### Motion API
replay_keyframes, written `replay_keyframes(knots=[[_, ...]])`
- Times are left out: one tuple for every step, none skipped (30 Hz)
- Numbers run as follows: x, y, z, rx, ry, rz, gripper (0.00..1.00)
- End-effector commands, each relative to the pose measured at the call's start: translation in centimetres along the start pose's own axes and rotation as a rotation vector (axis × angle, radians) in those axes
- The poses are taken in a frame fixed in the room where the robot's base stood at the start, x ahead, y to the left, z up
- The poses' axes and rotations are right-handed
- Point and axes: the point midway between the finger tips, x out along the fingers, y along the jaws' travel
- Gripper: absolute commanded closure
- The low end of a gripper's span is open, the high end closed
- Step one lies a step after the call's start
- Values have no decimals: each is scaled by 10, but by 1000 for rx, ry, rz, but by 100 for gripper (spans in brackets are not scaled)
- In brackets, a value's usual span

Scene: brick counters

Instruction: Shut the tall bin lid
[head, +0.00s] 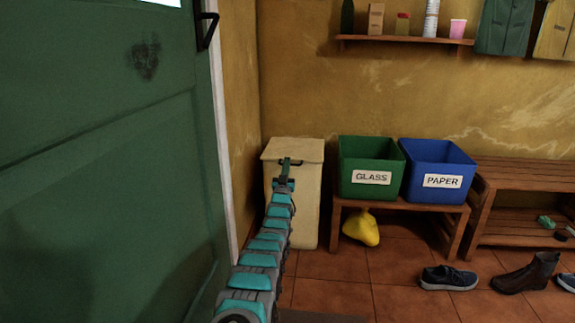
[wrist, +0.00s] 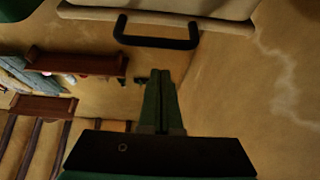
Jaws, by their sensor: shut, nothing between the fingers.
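The tall cream bin (head: 308,215) stands in the corner by the green door. Its lid (head: 300,149) looks level on top in the head view; I cannot tell whether a small gap is left under it. The lid's front edge and dark bar handle (wrist: 157,42) show at the top of the wrist view. My gripper (head: 287,170) is in front of the bin's upper front, close to the handle. In the wrist view its fingers (wrist: 162,73) are together and empty, pointing toward the handle with a gap visible between.
A green GLASS crate (head: 370,150) and a blue PAPER crate (head: 438,155) stand on a low wooden bench (head: 400,212) right of the bin. A yellow bag (head: 361,228) lies under it. The green door (head: 110,180) is close on the left. Shoes (head: 448,277) lie at right.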

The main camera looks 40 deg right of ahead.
Motion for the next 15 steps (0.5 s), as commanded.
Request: replay_keyframes(knots=[[-4,0,0,2,0,2,100],[-8,0,1,3,0,1,100],[-12,0,3,4,-1,1,100],[-15,0,4,4,0,2,100],[-19,0,4,4,1,2,100],[-24,0,5,4,4,2,100],[-28,0,7,4,3,2,100],[-32,0,10,4,1,1,100],[-38,1,12,3,0,2,100],[-42,1,13,3,3,2,100],[-45,1,14,3,5,2,100],[-51,1,16,3,4,2,100],[-55,0,18,3,1,1,100],[-58,0,20,3,1,1,100],[-62,0,21,3,3,1,100]])
